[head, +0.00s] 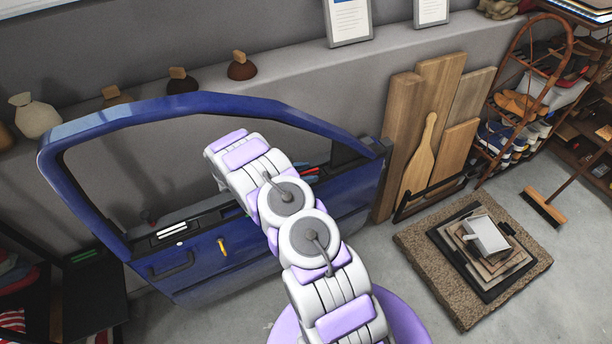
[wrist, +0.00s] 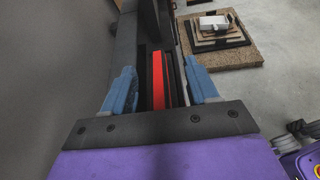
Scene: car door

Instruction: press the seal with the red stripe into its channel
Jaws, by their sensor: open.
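The blue car door (head: 215,245) stands against the grey wall, and its top ledge runs beneath its window frame. The seal with the red stripe (wrist: 158,82) runs lengthwise between my gripper's blue fingers in the wrist view. A bit of red (head: 310,171) also shows on the ledge just right of my arm in the head view. My gripper (wrist: 158,66) is open, with one finger on each side of the stripe. I cannot tell whether the fingers touch the ledge or how deep the seal sits.
Wooden boards (head: 400,130) lean right of the door. A stone slab (head: 430,275) with stacked frames lies on the floor.

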